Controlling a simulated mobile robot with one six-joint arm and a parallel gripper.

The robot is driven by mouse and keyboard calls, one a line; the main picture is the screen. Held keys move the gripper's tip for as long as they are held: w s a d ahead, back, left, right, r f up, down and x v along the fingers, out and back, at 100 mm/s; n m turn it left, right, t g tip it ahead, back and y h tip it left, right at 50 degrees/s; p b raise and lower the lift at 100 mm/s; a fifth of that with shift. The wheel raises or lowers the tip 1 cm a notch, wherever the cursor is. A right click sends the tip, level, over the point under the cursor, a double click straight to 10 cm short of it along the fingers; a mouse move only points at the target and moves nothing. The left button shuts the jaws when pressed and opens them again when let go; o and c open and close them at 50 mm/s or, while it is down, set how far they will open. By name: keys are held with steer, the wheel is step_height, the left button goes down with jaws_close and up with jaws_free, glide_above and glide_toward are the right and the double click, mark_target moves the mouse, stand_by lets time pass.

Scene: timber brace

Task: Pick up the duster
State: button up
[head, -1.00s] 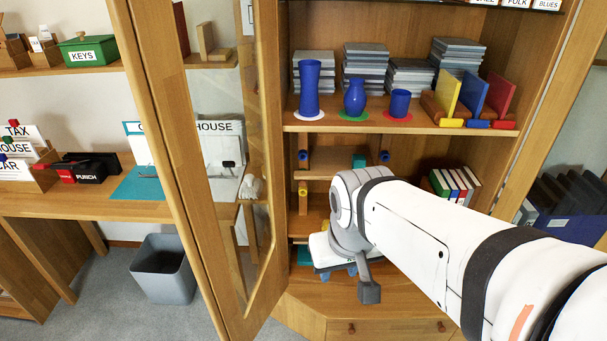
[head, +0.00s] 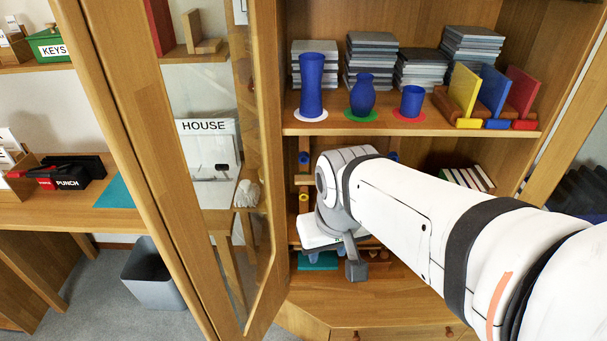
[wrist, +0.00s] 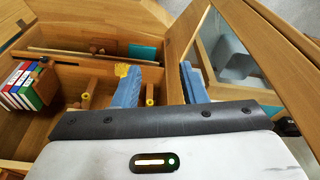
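I cannot identify the duster for certain. A small yellow thing (wrist: 122,70) shows at the tip of the left finger in the wrist view; its shape is mostly hidden, and I cannot tell whether they touch. A pale crumpled thing (head: 247,193) lies on a small shelf behind the glass door in the head view. My gripper (wrist: 157,75) has its two blue fingers apart, with nothing visible held between them. In the head view my arm covers most of the gripper at the cabinet's lower shelves.
The open glass door (head: 262,200) stands close at the gripper's side. Pegs with yellow ends (wrist: 149,95) and several books (wrist: 22,85) are inside the cabinet. Vases (head: 311,85) stand on the shelf above. A grey bin (head: 152,275) is on the floor.

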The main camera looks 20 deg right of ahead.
steer(key=o, duration=0.4)
steer(key=w+d+f+t+b, duration=0.2)
steer(key=w+d+f+b, duration=0.1)
steer(key=w+f+b, duration=0.3)
steer(key=w+d+f+t+h+b, duration=0.1)
steer(key=w+d+f+t+b, duration=0.2)
steer(key=w+f+b, duration=0.3)
steer(key=w+d+f+t+b, duration=0.2)
steer(key=w+d+f+b, duration=0.2)
steer(key=w+f, duration=0.6)
steer(key=shift+w+d+f+m+t+h+b, duration=0.1)
steer(key=shift+w+f+m+t+h+b, duration=0.25)
steer(key=shift+b, duration=0.95)
steer(key=w+d+f+t+b, duration=0.3)
steer(key=d+f+t+b, duration=0.1)
steer(key=f+b, duration=0.25)
steer(key=w+d+f+t+b, duration=0.35)
steer(key=f+b, duration=0.25)
steer(key=f, duration=0.2)
steer(key=w, duration=0.2)
steer(key=w+b, duration=0.1)
steer(key=w, duration=0.1)
steer(key=w+d+f+b, duration=0.1)
steer(key=w, duration=0.1)
steer(key=shift+w, duration=0.2)
steer(key=shift+w+r, duration=0.1)
steer(key=shift+w, duration=0.5)
